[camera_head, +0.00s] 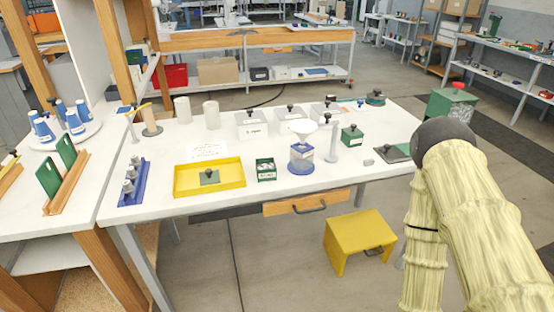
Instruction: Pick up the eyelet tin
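Labels are too small to read, so I cannot tell for sure which container is the eyelet tin. A small open dark green container (266,170) with pale contents and a white label stands on the white table, just right of the yellow tray. A closed green box (352,136) with a dark knob stands farther right, beyond a pale upright post. Several white lidded boxes with dark knobs, one of them here (251,124), stand in a row behind. My arm, in a pale yellow sleeve, is at the right edge, off the table's right end. My gripper is not in view.
The yellow tray (178,181) holds a green piece. A blue-based white funnel device (301,160) stands between the two green containers. A blue rack (133,184) is at left, a grey plate (394,152) at right. A yellow stool (359,238) stands on the floor in front.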

